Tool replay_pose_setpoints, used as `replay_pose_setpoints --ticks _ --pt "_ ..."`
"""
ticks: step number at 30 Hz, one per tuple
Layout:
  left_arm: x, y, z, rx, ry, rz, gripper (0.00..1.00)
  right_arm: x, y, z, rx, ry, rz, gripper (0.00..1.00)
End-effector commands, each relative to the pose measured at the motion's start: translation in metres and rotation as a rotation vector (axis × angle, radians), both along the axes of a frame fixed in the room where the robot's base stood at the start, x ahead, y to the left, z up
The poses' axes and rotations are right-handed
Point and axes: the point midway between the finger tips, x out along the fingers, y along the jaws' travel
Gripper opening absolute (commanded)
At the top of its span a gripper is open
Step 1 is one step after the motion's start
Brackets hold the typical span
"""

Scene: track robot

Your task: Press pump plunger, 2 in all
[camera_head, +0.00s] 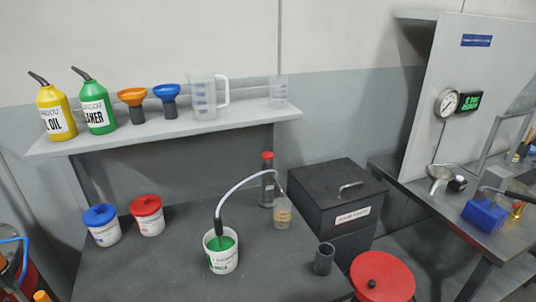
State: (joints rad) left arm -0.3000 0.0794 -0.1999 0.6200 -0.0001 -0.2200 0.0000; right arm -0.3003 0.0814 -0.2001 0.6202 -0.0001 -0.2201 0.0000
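A slim grey upright pump cylinder (268,189) stands near the back of the dark workbench. A red knob (267,155) tops it, with a short dark gap below; how far the plunger is raised is too small to tell. A pale hose (245,179) arcs from a black piece in an open white bucket (223,261) with green inside. Its other end reaches the pump area, above a clear cup (283,214) holding yellowish liquid. Neither of my grippers is in view.
Blue-lidded (103,225) and red-lidded (148,215) tubs stand left on the bench. A black box (336,192), dark cup (324,259) and round red lid (382,277) are right. A shelf (165,134) holds cans, funnels and jugs. The bench's front middle is clear.

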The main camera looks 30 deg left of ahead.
Motion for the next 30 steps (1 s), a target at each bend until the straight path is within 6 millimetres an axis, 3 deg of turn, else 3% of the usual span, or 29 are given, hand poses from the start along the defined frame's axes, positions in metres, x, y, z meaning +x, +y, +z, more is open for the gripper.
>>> replay_pose_setpoints --ticks 24,25,28,30 --pt "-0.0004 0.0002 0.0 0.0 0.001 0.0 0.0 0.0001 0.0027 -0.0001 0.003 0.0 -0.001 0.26" --pt "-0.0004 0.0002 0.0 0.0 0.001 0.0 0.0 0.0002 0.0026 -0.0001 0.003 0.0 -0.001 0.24" --pt "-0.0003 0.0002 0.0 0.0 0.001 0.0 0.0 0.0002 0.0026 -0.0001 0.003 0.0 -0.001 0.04" --pt "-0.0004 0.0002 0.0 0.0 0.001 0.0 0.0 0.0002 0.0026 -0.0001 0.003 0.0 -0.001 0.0"
